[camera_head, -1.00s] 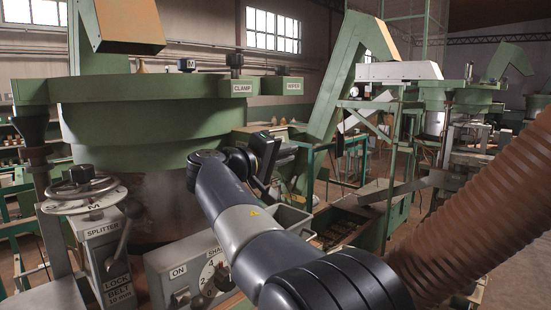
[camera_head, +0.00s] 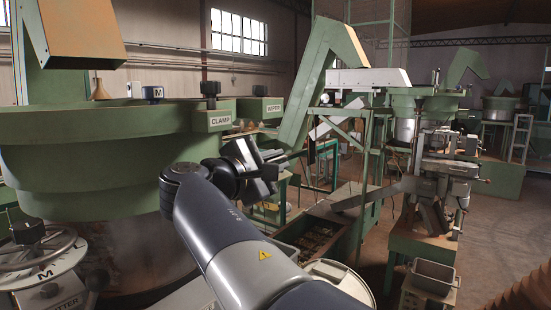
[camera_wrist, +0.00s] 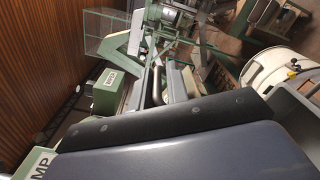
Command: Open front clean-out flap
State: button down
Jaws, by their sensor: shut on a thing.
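I cannot make out the front clean-out flap for certain in either view. A big green round hopper bowl (camera_head: 100,160) stands at the left in the head view, with my arm partly in front of it. My gripper (camera_head: 268,166) is right of the bowl, below the labels CLAMP and WIPER. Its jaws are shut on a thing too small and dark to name. In the wrist view a blue-grey panel with a black riveted strip fills the bottom. I cannot tell whether it is mine.
A splitter handwheel (camera_head: 38,250) is at the lower left. A white round drum (camera_head: 340,275) is close below my arm. A grey bin (camera_head: 433,275) stands on a stand at the right, near a brown ribbed hose (camera_head: 520,295). Open floor (camera_head: 500,230) lies at the right.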

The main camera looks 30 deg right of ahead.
jog(key=shift+w+a+r+n, duration=0.15)
jog(key=shift+r+n, duration=0.25)
jog(key=shift+n, duration=0.4)
jog(key=shift+w+r+n, duration=0.2)
jog(key=shift+r+n, duration=0.2)
jog(key=shift+n, duration=0.4)
jog(key=c, duration=1.5)
grip_release()
jog(key=shift+w+a, duration=0.1)
jog(key=shift+w, duration=0.05)
jog(key=b+v, duration=0.2)
jog(key=v, duration=0.8)
jog(key=shift+s+a+b, duration=0.25)
jog(key=shift+a+b, duration=0.05)
jog(key=shift+a, duration=0.05)
